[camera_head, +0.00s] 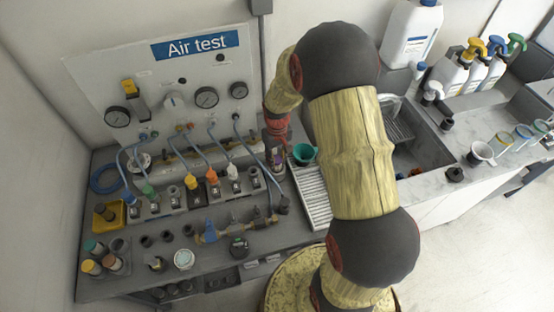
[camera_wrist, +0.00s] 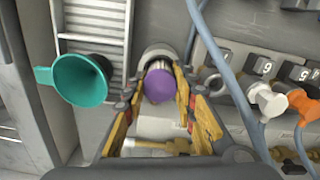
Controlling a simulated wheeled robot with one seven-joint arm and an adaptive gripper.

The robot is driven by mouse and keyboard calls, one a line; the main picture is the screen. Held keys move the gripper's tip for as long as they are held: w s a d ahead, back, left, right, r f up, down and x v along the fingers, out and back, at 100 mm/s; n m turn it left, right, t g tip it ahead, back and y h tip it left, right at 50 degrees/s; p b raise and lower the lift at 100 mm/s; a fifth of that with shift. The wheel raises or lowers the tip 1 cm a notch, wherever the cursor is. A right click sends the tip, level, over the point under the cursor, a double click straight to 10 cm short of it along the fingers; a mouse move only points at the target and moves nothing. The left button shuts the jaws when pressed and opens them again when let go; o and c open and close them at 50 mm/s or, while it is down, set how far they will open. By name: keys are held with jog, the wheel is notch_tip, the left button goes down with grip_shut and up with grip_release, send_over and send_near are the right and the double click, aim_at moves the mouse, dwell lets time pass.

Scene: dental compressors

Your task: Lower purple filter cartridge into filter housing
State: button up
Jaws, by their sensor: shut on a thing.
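The purple filter cartridge (camera_wrist: 159,86) shows its purple end toward the camera in the wrist view, with a metallic band beyond it. My gripper (camera_wrist: 160,78) is shut on it, with yellow-and-black fingers at both sides. A round grey collar (camera_wrist: 155,51), which looks like the filter housing, sits just beyond the cartridge and in line with it. I cannot tell whether the cartridge's far end is inside the collar or above it. In the head view my gripper (camera_head: 276,143) is at the bench's right part, with the cartridge (camera_head: 277,158) small below it.
A green funnel (camera_wrist: 82,80) stands left of the gripper in the wrist view, by a ribbed drain tray (camera_wrist: 95,22). Blue hoses (camera_wrist: 222,62) and white and orange fittings (camera_wrist: 291,102) lie close on the right. A sink (camera_head: 408,150) is further right in the head view.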

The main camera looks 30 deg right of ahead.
jog(key=shift+f, duration=0.5)
jog(key=o, duration=1.2)
jog(key=shift+o, duration=0.2)
jog(key=shift+r, duration=0.1)
notch_tip(320, 180, up, 12)
